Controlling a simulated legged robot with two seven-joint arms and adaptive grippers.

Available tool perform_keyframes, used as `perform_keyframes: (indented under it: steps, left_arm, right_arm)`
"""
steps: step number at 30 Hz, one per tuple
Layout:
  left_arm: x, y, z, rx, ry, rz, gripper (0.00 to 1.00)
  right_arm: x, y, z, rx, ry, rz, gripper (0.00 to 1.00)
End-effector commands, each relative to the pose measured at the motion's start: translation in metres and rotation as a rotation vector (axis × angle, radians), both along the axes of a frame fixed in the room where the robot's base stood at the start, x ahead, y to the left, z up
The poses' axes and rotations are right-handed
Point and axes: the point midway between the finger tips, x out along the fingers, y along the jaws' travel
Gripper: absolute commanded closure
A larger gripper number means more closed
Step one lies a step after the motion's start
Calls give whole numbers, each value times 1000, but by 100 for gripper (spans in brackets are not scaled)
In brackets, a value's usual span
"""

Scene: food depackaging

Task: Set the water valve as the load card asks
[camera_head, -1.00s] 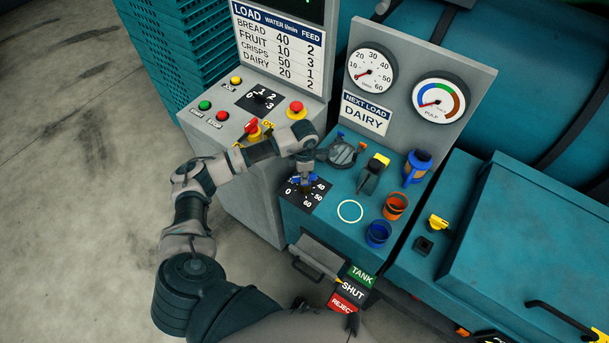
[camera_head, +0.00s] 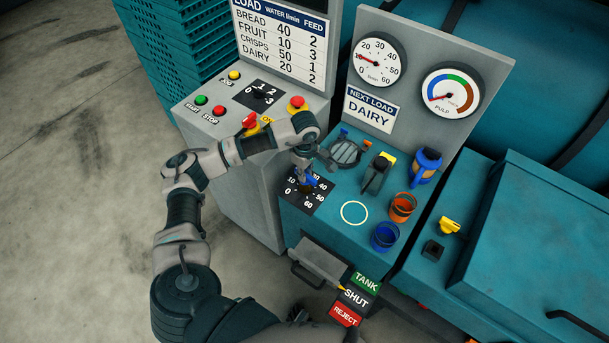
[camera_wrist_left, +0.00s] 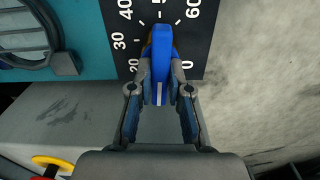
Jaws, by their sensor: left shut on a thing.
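The NEXT LOAD card (camera_head: 370,108) reads DAIRY. The load chart (camera_head: 281,45) lists DAIRY at water 20 l/min, feed 2. The water valve has a blue handle (camera_head: 311,181) over a black dial plate (camera_head: 318,200) marked up to 60. My left gripper (camera_head: 305,178) is shut on this handle. In the left wrist view the blue handle (camera_wrist_left: 161,65) sits between the two fingers (camera_wrist_left: 160,112); its exact setting is hard to read. The l/min gauge (camera_head: 377,61) has its needle near 10. My right gripper is not in view.
Beside the valve are a round grate (camera_head: 345,152), a dark lever with a yellow tag (camera_head: 376,175), a blue jug (camera_head: 426,164), and orange (camera_head: 402,207) and blue (camera_head: 385,237) cups. The switch box (camera_head: 215,113) stands left. A TANK/SHUT/REJECT plate (camera_head: 357,298) is below.

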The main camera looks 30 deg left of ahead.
Motion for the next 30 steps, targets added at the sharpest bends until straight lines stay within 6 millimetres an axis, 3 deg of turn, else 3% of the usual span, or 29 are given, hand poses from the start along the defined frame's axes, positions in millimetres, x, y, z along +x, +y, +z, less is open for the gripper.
perform_keyframes:
  steps: [6, 15, 30]
  left_arm:
    - [2, -3, 0, -6, -9, -207, 100]
    - [1, -4, 1, -5, -10, -470, 100]
    - [-1, -5, 3, -5, -8, -711, 100]
  right_arm:
    - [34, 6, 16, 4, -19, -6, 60]
    - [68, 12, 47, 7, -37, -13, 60]
    - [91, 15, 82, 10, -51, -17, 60]
